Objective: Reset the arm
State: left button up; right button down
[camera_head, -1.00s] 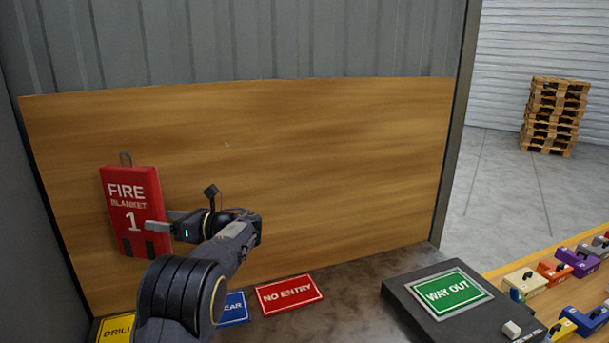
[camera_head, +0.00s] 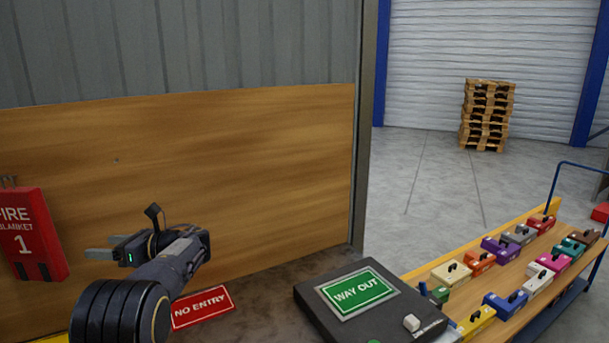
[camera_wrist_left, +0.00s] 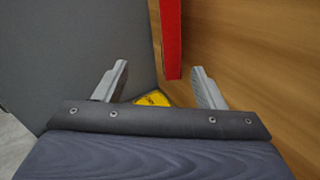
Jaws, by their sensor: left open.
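My left gripper (camera_head: 98,248) is open and empty in the head view, in front of the wooden panel (camera_head: 240,170). It is to the right of the red fire blanket box (camera_head: 32,243), which hangs on the panel at the left edge. In the left wrist view the two fingers of my left gripper (camera_wrist_left: 162,88) are spread apart. Part of the red box (camera_wrist_left: 171,40) shows beyond them, with nothing held between them. My right gripper is not in view.
A red NO ENTRY sign (camera_head: 202,306) lies on the bench. A black box with a green WAY OUT sign (camera_head: 357,292) stands to the right. A cart (camera_head: 440,312) holds several coloured blocks. Stacked pallets (camera_head: 487,115) stand on open floor behind.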

pick_arm(q)
jog(key=s+a+f+n+h, duration=0.1)
jog(key=s+f+n+h, duration=0.35)
jog(key=s, duration=0.35)
jog(key=s+f+n+h, duration=0.35)
jog(key=s+h, duration=0.25)
jog(key=s, duration=0.2)
jog(key=s+d+f+n+t+h, duration=0.2)
jog(key=s+d+n+h, duration=0.3)
jog(key=s+d, duration=0.5)
jog(key=s+d+f+n+t+h, duration=0.1)
jog(key=s+d+n+t+h, duration=0.2)
jog(key=s+d+n+h, duration=0.3)
jog(key=s+d+n, duration=0.3)
jog(key=s+d, duration=0.2)
jog(key=d, duration=0.2)
jog(key=shift+s+d+f, duration=0.2)
jog(key=shift+d+f, duration=0.15)
jog(key=shift+f, duration=0.05)
jog(key=shift+s+a, duration=0.1)
jog(key=shift+a, duration=0.05)
